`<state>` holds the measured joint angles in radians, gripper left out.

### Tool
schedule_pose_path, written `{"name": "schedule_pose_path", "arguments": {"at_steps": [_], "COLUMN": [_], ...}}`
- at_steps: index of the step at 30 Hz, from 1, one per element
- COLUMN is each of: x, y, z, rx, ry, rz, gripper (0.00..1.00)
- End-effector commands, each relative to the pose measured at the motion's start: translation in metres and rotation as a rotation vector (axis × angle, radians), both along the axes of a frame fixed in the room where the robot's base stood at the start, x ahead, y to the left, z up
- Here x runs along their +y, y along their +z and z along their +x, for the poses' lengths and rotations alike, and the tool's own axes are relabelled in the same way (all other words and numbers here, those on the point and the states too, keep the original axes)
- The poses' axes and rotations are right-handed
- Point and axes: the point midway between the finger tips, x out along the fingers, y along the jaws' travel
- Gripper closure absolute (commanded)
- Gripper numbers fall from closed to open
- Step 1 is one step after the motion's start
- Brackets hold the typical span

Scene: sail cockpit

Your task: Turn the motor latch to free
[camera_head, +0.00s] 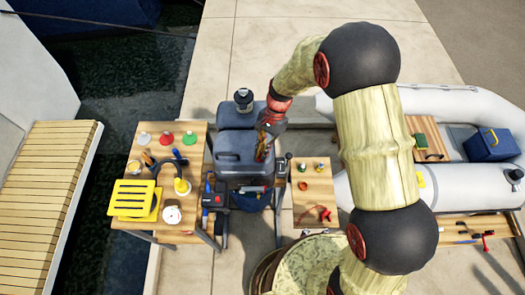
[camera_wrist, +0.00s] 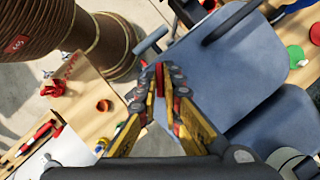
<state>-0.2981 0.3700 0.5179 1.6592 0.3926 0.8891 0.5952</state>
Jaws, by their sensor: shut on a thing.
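The outboard motor (camera_head: 236,155) has a dark blue-grey cowl and stands between two small tables. Its cowl also fills the right of the wrist view (camera_wrist: 238,60). My gripper (camera_head: 265,134) reaches down to the motor's right side. In the wrist view my gripper (camera_wrist: 170,78) has its yellow-sided fingers drawn close together beside the cowl, with red and grey parts at the tips. It is shut on a small part there, which I take to be the motor latch. The latch is mostly hidden by the fingers, so I cannot tell its angle.
A left table (camera_head: 198,235) carries a yellow slotted box (camera_head: 133,198), coloured cones and tools. A narrow right table (camera_head: 312,172) holds small items close to the motor. A dark handle (camera_wrist: 151,41) projects near my fingers. A grey inflatable boat (camera_head: 460,105) lies at the right.

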Motion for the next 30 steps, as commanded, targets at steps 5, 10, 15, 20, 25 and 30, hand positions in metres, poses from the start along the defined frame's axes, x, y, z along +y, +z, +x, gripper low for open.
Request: {"name": "schedule_pose_path", "arguments": {"at_steps": [5, 10, 15, 20, 25, 30], "x": [0.0019, 0.0025, 0.0035, 0.0038, 0.0042, 0.0042], "y": [0.0006, 0.0002, 0.0004, 0.0004, 0.0004, 0.0004], "z": [0.0015, 0.002, 0.002, 0.0021, 0.0021, 0.0021], "rx": [-0.002, -0.002, -0.002, -0.002, -0.002, -0.003], "ry": [0.167, 0.321, 0.454, 0.55, 0.617, 0.653], "rz": [0.0, 0.0, 0.001, 0.001, 0.0, 0.0], "gripper": [1.0, 1.0, 1.0, 1.0, 1.0, 1.0]}}
